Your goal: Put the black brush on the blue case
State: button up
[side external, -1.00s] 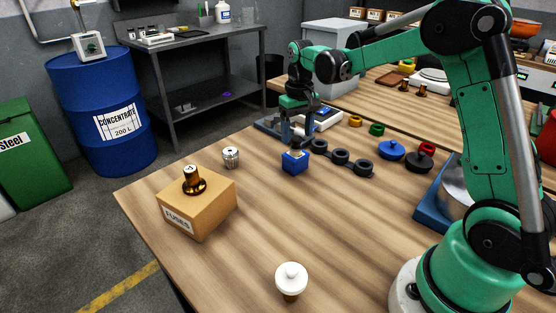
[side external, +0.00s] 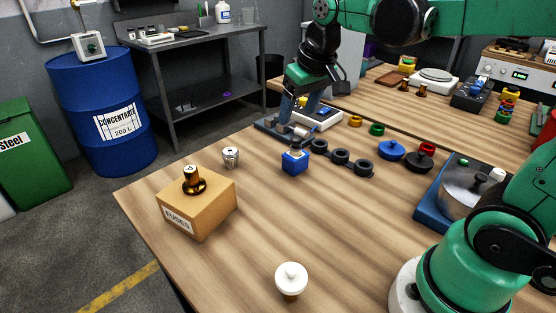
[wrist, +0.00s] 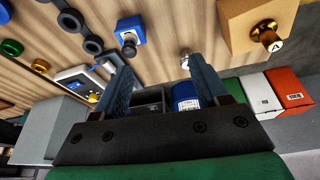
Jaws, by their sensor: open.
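The blue case (side external: 295,163) is a small blue box on the wooden table, near the middle of the side external view. It also shows in the wrist view (wrist: 138,24), above the left finger. A small dark piece, which looks like the black brush (side external: 295,147), stands on top of the case; it also shows in the wrist view (wrist: 129,44). My gripper (side external: 299,117) is tilted, above and behind the case in the side view. In the wrist view its two blue fingers are spread apart with nothing held between them. The brush is clear of both fingers.
A chain of dark rings (side external: 340,157) lies just right of the case. A silver knurled part (side external: 231,156) stands to its left. A cardboard box (side external: 197,207) with a brass piece on top and a white knob (side external: 291,278) are nearer. The table between them is clear.

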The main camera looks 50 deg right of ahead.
jog(key=s+a+f+n+t, duration=0.1)
jog(key=s+a+f+t, duration=0.2)
jog(key=s, duration=0.3)
jog(key=shift+a+f+y, duration=0.3)
jog(key=shift+a+f, duration=0.4)
jog(key=shift+f, duration=0.05)
jog(key=shift+s, duration=0.1)
